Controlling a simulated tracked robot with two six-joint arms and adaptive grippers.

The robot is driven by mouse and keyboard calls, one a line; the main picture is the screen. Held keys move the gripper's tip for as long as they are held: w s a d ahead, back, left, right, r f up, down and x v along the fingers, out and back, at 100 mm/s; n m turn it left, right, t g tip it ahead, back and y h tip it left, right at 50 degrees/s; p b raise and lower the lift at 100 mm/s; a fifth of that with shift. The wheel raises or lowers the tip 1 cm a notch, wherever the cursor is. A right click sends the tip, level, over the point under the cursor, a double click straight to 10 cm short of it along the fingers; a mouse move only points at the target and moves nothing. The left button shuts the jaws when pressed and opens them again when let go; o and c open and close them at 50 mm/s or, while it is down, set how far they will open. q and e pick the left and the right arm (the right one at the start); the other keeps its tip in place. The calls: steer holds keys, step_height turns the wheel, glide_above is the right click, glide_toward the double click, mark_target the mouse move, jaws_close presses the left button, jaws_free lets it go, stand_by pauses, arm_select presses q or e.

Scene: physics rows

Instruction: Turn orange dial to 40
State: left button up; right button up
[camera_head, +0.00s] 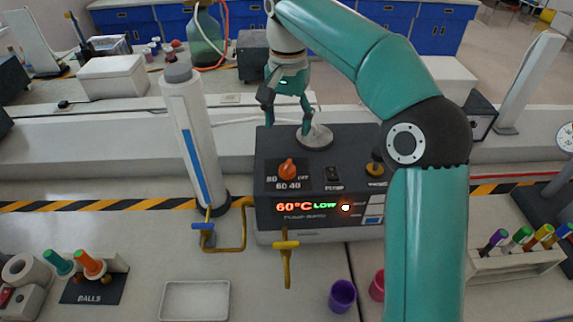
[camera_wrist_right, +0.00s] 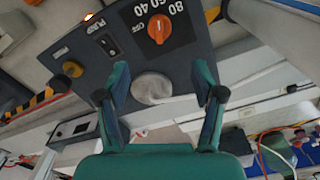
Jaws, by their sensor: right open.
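The orange dial (camera_head: 288,169) sits on the front panel of a dark box (camera_head: 330,148), with 80, 60, 40 and OFF printed around it. My right gripper (camera_head: 288,108) is open and empty, above and behind the dial, over the box's back edge. In the right wrist view the dial (camera_wrist_right: 159,28) lies beyond the open fingertips (camera_wrist_right: 162,82), apart from them. A pale round disc (camera_wrist_right: 152,88) on the box top shows between the fingers. My left gripper is not in view.
A switch (camera_head: 333,175) and a yellow knob (camera_head: 375,168) are right of the dial. A white column (camera_head: 194,140) stands left of the box. Yellow taps (camera_head: 286,245), a tray (camera_head: 195,300) and a purple cup (camera_head: 342,296) are in front. My right arm covers the right side.

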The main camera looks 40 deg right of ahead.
mark_target(288, 164)
step_height(288, 164, down, 12)
steer(key=shift+s+a+f+b, duration=0.1)
steer(key=shift+s+f+b, duration=0.1)
steer(key=shift+b, duration=0.1)
